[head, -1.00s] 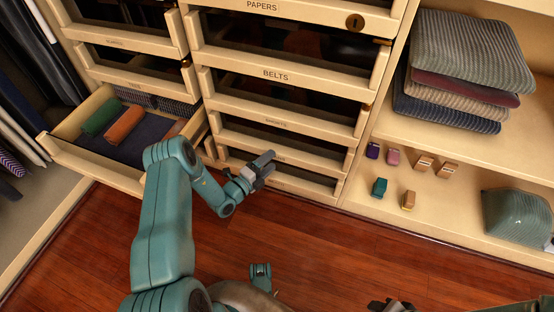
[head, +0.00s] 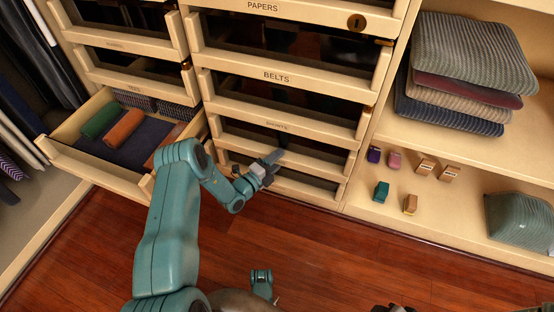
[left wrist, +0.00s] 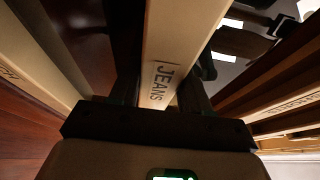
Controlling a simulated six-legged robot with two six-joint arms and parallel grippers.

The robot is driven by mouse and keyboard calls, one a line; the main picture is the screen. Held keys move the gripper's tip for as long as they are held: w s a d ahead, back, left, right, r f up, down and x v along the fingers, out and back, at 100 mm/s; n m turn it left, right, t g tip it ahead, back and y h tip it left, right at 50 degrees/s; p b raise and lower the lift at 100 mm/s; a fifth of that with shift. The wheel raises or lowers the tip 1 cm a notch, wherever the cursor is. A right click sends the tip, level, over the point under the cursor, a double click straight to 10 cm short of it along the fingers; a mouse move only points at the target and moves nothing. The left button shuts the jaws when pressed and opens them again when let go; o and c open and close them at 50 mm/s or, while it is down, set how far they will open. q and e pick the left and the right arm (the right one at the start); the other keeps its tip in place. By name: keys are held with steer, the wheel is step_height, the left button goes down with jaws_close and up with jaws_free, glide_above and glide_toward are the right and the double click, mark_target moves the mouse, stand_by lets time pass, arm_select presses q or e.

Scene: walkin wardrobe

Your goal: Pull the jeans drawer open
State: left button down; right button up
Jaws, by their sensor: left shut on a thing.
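The jeans drawer is in the middle column of cream drawers, low down under the drawer labelled SHORTS. Its front (left wrist: 172,55) shows in the left wrist view with the word JEANS on it. That front runs between the two dark fingers of my left gripper (head: 270,163). The left gripper is shut on the drawer front, near its middle. Its fingers and the arm hide part of the drawer in the head view. Only a dark edge of what looks like my right gripper (head: 394,308) shows at the bottom of the head view.
At the left an open drawer (head: 100,166) holds rolled and folded clothes and sticks out beside my left arm. The wooden floor (head: 330,255) in front is clear.

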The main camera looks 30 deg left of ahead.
arm_select(q)
steer(key=s+d+p, duration=0.3)
steer(key=s+p, duration=0.1)
steer(key=s, duration=1)
steer(key=s+d+p, duration=0.3)
steer(key=s, duration=1.1)
steer(key=shift+d+f+p, duration=0.15)
steer(key=shift+d+p, duration=0.2)
steer(key=shift+d, duration=0.05)
arm_select(e)
steer(key=s+a+r+g, duration=0.1)
steer(key=s+r, duration=0.3)
steer(key=r, duration=0.3)
steer(key=shift+s+a+r+g+y, duration=0.15)
steer(key=shift+s+r+g+y, duration=0.1)
steer(key=shift+r+g+y, duration=0.05)
arm_select(q)
steer(key=shift+s, duration=0.1)
steer(key=c, duration=0.6)
jaws_free()
